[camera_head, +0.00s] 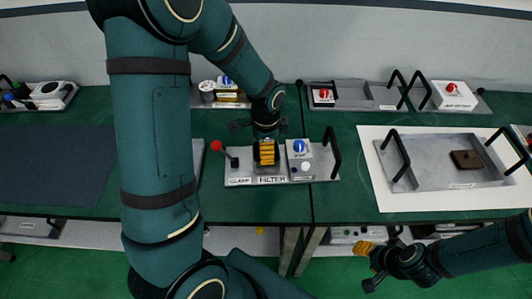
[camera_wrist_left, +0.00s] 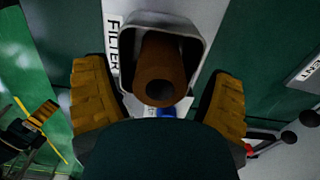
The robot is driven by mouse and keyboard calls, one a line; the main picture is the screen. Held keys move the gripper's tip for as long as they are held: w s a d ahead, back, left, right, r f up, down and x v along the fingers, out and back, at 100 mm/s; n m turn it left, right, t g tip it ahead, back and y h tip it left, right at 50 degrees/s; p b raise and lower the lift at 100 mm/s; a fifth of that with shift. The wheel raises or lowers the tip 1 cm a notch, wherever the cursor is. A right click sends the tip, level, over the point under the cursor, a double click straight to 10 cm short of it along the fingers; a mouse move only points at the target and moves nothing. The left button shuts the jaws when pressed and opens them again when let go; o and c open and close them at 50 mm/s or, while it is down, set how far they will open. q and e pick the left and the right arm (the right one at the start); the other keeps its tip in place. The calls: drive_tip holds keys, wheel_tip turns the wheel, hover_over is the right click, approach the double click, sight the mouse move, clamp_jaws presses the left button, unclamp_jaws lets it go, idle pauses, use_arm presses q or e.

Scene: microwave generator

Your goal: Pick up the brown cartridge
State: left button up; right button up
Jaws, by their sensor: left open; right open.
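The brown cartridge (camera_wrist_left: 160,72) is a hollow cylinder seated in an open grey metal housing (camera_wrist_left: 128,28) beside the FILTER label in the left wrist view. My left gripper (camera_wrist_left: 158,98) is open, with one yellow-padded finger on each side of the cartridge and visible gaps between. In the head view my left gripper (camera_head: 266,152) is over the middle of the filter station (camera_head: 240,181) and hides the cartridge. My right gripper (camera_head: 368,262) is open and empty, low in front of the table's edge.
The station carries a red-knobbed clamp lever (camera_head: 224,152), a box with a blue knob (camera_head: 299,158) and a dark handle (camera_head: 332,152). To the right, a handled metal tray (camera_head: 430,178) holds a brown block (camera_head: 467,160). A dark mat (camera_head: 55,165) lies clear at left.

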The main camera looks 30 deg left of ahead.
use_arm(q)
drive_tip(key=c, duration=1.3)
